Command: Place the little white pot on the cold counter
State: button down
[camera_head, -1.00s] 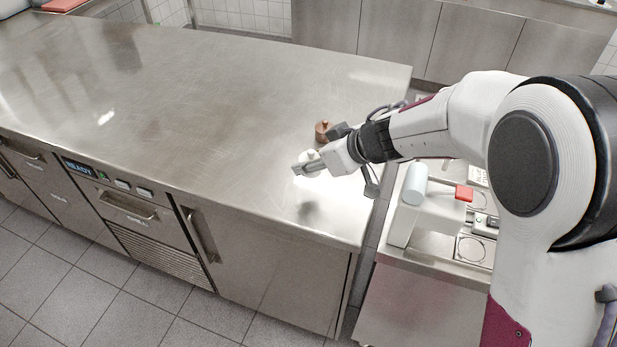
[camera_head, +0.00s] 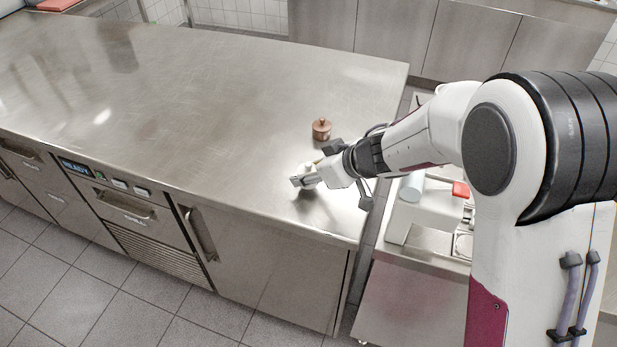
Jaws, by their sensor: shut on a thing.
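The cold counter (camera_head: 200,110) is a long steel counter with a wide bare top, drawers and a small lit display on its front. My gripper (camera_head: 303,180) is over its front right corner, shut on the little white pot (camera_head: 305,168). Only a small white part of the pot shows behind the fingers; the rest is hidden. A dark shadow lies on the steel close by the gripper. I cannot tell whether the pot touches the top.
A round copper-brown lidded pot (camera_head: 321,129) stands on the counter just behind my gripper. A lower steel bench (camera_head: 415,300) with a white device and a red item is to the right. The counter's middle and left are clear.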

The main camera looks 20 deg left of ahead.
jog(key=shift+f, duration=0.95)
jog(key=shift+f, duration=0.15)
jog(key=c, duration=1.4)
grip_release()
jog(key=shift+c, duration=0.2)
jog(key=shift+a+r+v, duration=0.1)
jog(key=shift+v, duration=0.9)
jog(key=shift+a+r+v, duration=0.1)
jog(key=shift+r+v, duration=0.05)
jog(key=shift+v, duration=0.85)
jog(key=shift+a+r+v, duration=0.1)
jog(key=shift+a+v, duration=0.05)
jog(key=shift+v, duration=0.85)
jog(key=shift+w+r, duration=0.1)
jog(key=shift+r, duration=2.85)
